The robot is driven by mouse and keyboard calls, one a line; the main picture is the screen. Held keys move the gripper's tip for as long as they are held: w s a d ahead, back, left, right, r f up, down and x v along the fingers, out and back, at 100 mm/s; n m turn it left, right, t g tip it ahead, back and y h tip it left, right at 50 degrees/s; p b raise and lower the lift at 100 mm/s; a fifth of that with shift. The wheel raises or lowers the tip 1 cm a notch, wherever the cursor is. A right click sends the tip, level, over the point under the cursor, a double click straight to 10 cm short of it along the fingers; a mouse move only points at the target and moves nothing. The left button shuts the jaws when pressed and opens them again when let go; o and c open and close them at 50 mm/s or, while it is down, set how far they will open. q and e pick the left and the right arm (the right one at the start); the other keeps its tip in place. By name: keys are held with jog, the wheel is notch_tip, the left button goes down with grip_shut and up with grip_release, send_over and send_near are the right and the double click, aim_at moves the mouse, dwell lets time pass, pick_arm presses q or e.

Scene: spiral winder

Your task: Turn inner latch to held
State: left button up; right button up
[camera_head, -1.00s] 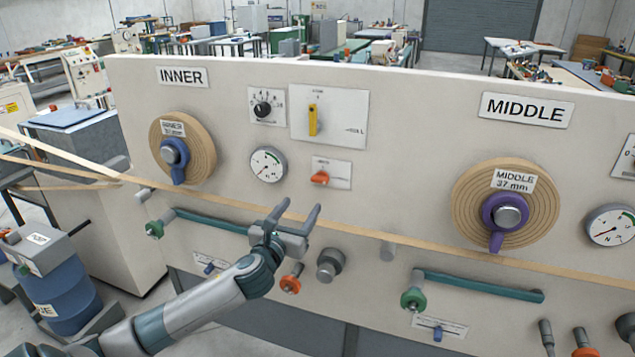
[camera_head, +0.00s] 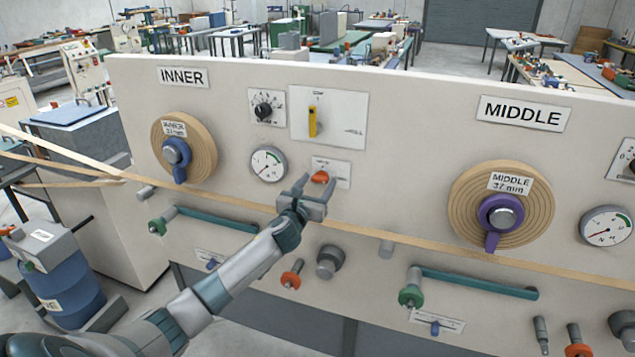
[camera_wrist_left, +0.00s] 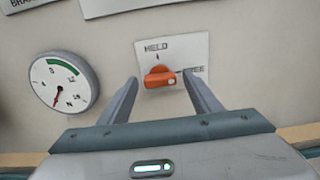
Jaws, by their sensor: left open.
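The inner latch is an orange knob (camera_head: 320,177) on a small white plate in the INNER section of the panel. In the left wrist view the knob (camera_wrist_left: 160,77) lies roughly level, its pale-marked end at the right near a partly hidden label ending in "EE". "HELD" is printed above it, with a small mark below the word. My left gripper (camera_head: 318,184) is open, one finger on each side of the knob. In the wrist view its fingertips (camera_wrist_left: 160,80) flank the knob with gaps, and contact is not visible. My right gripper is not in view.
A dial gauge (camera_head: 268,164) sits left of the latch. A yellow lever (camera_head: 312,122) is above it. A tan strip (camera_head: 350,228) crosses the panel below the latch. A green-ended bar (camera_head: 215,220), an orange knob (camera_head: 291,275) and a grey knob (camera_head: 331,262) are lower down.

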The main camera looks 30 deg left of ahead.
pick_arm(q)
jog(key=shift+w, duration=0.2)
jog(key=c, duration=1.1)
jog(key=shift+o, duration=0.3)
